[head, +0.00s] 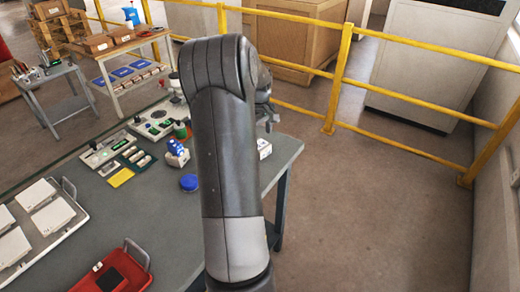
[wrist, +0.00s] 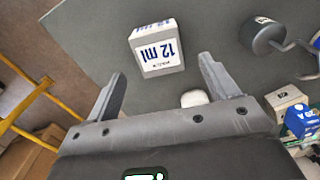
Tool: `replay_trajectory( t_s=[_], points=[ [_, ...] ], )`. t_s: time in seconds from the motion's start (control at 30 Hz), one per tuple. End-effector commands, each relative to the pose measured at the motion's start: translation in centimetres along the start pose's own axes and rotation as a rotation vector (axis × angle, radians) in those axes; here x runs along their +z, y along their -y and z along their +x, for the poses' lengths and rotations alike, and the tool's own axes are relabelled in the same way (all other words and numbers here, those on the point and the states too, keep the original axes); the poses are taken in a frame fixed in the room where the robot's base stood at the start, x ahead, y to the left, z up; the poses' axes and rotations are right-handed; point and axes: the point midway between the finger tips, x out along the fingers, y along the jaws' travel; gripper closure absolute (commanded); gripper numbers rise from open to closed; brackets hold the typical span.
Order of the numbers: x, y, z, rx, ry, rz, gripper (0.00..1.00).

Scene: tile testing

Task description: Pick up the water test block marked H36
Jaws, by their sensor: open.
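In the head view a white and blue block (head: 264,148) at the table's right edge looks like the same one. My gripper (wrist: 162,66) is open, with the block ahead of and roughly between its fingertips, not gripped. In the head view my arm hides most of the gripper.
A small white rounded object (wrist: 194,98) lies close to the right finger. A grey cylinder (wrist: 262,36) and a blue box (wrist: 299,121) are to the right. The head view shows a red tray (head: 110,281), a tray of white tiles (head: 74,203) and a yellow railing (head: 338,75).

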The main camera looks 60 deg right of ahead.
Motion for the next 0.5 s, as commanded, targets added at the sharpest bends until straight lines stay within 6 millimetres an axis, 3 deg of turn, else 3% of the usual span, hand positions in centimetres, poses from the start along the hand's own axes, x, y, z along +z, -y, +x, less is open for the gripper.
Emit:
replay_trajectory(
  t_s=[0.5],
  points=[
    [0.5, 0.0, 5.5, -0.001, 0.000, 0.001, 0.20]
  ],
)
